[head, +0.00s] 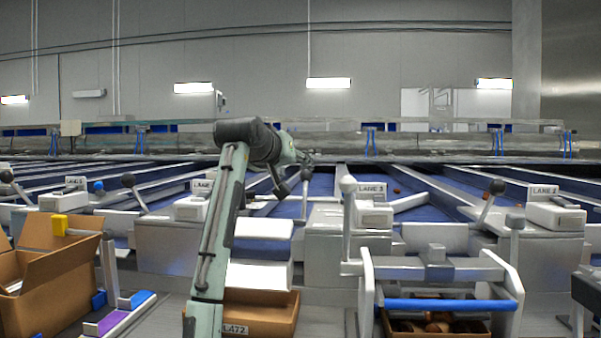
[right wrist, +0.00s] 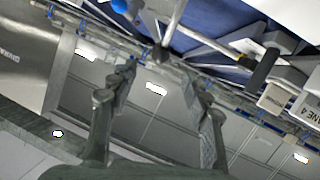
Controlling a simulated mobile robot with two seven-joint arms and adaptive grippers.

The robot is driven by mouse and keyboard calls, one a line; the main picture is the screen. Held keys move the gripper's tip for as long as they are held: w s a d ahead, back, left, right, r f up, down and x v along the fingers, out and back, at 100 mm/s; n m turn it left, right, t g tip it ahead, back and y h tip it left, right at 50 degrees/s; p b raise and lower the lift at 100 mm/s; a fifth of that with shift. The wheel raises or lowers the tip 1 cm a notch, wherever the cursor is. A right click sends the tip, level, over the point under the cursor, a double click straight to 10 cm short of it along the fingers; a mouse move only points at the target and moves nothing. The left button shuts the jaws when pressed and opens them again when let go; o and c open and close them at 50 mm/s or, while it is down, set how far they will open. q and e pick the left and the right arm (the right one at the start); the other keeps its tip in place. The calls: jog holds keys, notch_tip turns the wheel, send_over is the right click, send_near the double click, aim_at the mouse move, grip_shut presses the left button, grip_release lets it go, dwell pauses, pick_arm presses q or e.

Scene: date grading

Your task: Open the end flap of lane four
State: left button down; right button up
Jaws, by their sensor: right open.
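The lane four sign (head: 202,187) stands on its white housing left of my arm in the head view. It also shows tilted at the right edge of the right wrist view (right wrist: 311,105). A white-topped chute (head: 264,229) is partly behind my arm; I cannot tell which part is the end flap. My right gripper (head: 303,163) is reached out over the lanes, small and partly hidden by its own arm. In the right wrist view its fingers (right wrist: 165,82) are spread and empty. A lever with a dark grip (right wrist: 264,67) is beyond them, apart. My left gripper is out of view.
A brown carton (head: 262,312) labelled L472 sits below the chute. A lane three sign (head: 372,188) and white-knobbed lever (head: 347,184) are right of my arm. A frame with a blue bar (head: 437,305) stands at front right, and an open carton (head: 45,275) at left.

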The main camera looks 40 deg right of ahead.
jog(key=shift+v, duration=1.55)
jog(key=shift+f, duration=0.1)
